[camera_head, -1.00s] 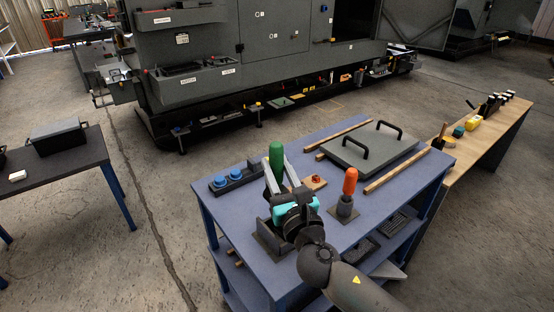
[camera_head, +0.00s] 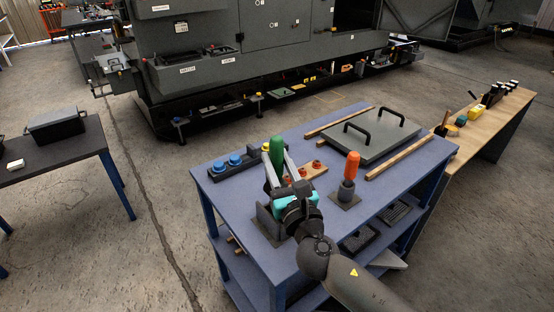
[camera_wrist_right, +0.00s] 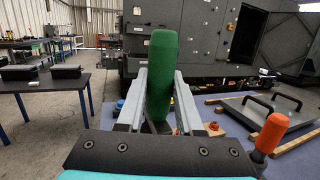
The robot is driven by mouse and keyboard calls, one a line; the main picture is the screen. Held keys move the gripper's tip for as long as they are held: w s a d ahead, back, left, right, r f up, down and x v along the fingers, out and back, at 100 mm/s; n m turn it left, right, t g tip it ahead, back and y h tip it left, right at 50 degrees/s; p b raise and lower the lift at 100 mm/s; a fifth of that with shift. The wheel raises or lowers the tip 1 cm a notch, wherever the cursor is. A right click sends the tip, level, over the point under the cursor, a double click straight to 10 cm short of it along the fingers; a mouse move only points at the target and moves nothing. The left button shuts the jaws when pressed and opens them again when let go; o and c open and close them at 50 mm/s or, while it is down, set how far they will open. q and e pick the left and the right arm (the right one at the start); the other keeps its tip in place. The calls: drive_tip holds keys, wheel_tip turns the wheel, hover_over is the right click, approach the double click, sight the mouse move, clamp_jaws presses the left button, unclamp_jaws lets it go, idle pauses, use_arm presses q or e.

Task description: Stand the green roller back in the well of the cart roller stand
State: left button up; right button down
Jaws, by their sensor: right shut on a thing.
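The green roller (camera_head: 277,151) is upright with a slight tilt between the fingers of my right gripper (camera_head: 280,170), which is shut on it. A grey stand (camera_head: 266,221) on a dark base plate is on the blue cart, largely behind my right gripper. Its well is hidden, so I cannot tell whether the roller touches it. My left gripper is not in view.
An orange roller (camera_head: 352,165) stands in a grey holder to the right. Blue-topped parts (camera_head: 235,160) sit to the left, and a wooden block with red pieces (camera_head: 317,168) is behind the gripper. A grey lid with two handles (camera_head: 372,140) lies at the back right of the cart.

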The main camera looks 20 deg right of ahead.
drive_tip(key=shift+f+b, duration=3.25)
drive_tip(key=shift+f, duration=0.75)
drive_tip(key=shift+f+b, duration=0.35)
drive_tip(key=shift+b, duration=0.15)
drive_tip(key=shift+f, duration=0.2)
drive_tip(key=c, duration=0.8)
unclamp_jaws()
drive_tip(key=shift+c, duration=0.2)
drive_tip(key=o, duration=0.4)
drive_tip(key=shift+c, duration=0.2)
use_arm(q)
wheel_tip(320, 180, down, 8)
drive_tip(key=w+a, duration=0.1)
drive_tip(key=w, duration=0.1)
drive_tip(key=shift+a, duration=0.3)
use_arm(e)
drive_tip(key=shift+f, duration=0.1)
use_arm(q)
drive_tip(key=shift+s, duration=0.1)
